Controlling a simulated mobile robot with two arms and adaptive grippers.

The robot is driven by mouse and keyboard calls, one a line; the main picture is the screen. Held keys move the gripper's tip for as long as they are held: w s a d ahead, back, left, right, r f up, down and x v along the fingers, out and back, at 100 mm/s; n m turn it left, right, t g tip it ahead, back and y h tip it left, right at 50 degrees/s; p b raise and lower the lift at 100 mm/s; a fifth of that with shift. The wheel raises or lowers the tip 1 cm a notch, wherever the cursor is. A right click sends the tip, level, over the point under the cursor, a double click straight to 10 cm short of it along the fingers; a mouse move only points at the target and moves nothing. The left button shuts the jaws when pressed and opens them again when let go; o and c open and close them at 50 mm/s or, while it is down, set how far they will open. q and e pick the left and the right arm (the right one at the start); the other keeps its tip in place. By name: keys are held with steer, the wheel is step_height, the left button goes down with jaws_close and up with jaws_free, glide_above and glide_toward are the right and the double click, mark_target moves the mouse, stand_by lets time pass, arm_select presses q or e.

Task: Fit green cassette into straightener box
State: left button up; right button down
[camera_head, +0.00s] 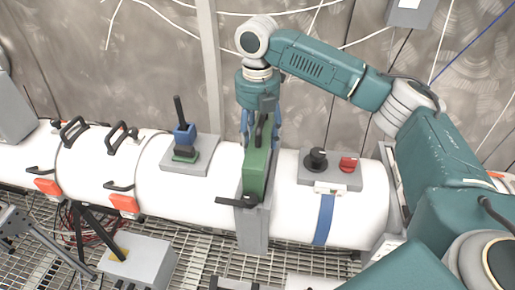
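The green cassette (256,172) stands upright at the grey straightener box (252,232) on the white pipe. Its lower end meets the box; I cannot tell how deep it sits. A dark lever (236,202) sticks out to the left of the cassette's lower end. My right gripper (260,136) comes down from above, with its blue fingers on either side of the cassette's dark top handle. I cannot tell whether the fingers press on it. My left gripper is not in view.
A grey plate with a blue and green valve (184,140) is left of the box. A grey panel with black and red knobs (330,168) is close on the right. Black handles (120,138) and orange latches (124,203) are farther left. A grey post (210,70) stands behind.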

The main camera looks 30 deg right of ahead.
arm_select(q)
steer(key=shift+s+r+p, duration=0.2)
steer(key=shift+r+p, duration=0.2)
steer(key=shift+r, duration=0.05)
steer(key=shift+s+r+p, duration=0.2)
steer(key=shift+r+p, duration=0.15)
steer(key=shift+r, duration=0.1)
arm_select(e)
step_height(320, 180, down, 5)
steer(key=shift+w+f, duration=0.1)
steer(key=shift+f, duration=0.35)
steer(key=shift+s+a+f, duration=0.1)
steer(key=shift+s+f, duration=0.15)
steer(key=shift+s, duration=0.05)
steer(key=c, duration=0.7)
jaws_free()
steer(key=shift+f, duration=0.2)
steer(key=shift+c, duration=0.2)
steer(key=shift+o, duration=0.4)
steer(key=shift+r, duration=0.1)
